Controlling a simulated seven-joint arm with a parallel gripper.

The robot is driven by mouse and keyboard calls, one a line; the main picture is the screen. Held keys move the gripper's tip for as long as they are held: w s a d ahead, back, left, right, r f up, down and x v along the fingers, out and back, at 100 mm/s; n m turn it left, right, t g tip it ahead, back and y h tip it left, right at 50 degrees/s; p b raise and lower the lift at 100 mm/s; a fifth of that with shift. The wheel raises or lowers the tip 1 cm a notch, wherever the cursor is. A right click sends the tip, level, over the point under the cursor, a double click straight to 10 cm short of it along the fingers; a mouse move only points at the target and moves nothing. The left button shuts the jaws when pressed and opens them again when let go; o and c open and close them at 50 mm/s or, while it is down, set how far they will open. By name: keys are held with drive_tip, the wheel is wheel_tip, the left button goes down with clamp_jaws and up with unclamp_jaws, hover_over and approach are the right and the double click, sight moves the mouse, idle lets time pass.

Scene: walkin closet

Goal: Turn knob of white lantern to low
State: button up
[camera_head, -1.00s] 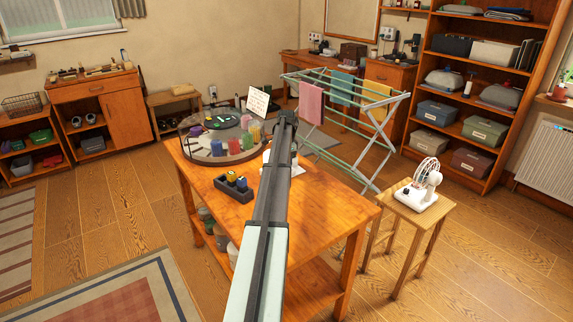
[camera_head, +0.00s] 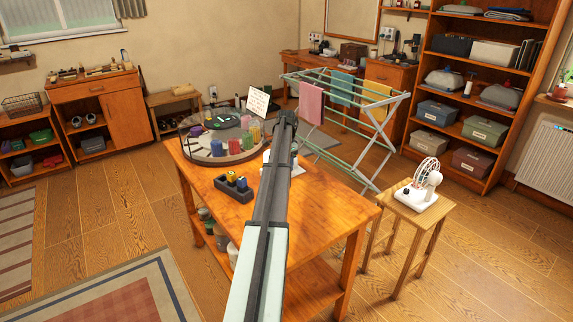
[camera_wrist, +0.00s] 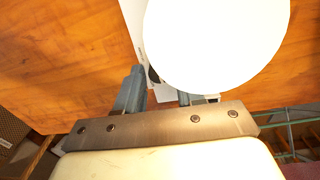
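The white lantern shows in the wrist view as a large round white top (camera_wrist: 217,40) with a paler white part beside and below it. In the head view only a bit of white (camera_head: 297,169) shows beside my arm on the wooden table. A small dark piece (camera_wrist: 153,75), possibly the knob, shows at the edge of the white disc. My gripper (camera_wrist: 160,94) has its two grey fingers apart, close to the lantern at that dark piece. The right finger is partly covered by the white top. Contact and the knob's setting cannot be made out.
The wooden table (camera_head: 322,211) also holds a round tray (camera_head: 193,157) with coloured jars, a card sign (camera_head: 258,101) and a dark holder (camera_head: 233,190). A stool (camera_head: 423,216) with a white fan (camera_head: 425,183) stands right. A drying rack (camera_head: 384,150) stands behind.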

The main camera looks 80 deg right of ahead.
drive_tip(key=shift+o, duration=1.1)
drive_tip(key=shift+r, duration=0.1)
wheel_tip(320, 180, up, 14)
drive_tip(key=shift+w, duration=0.1)
wheel_tip(320, 180, down, 14)
drive_tip(key=m, duration=0.2)
drive_tip(key=shift+m, duration=0.4)
drive_tip(key=shift+c, duration=0.5)
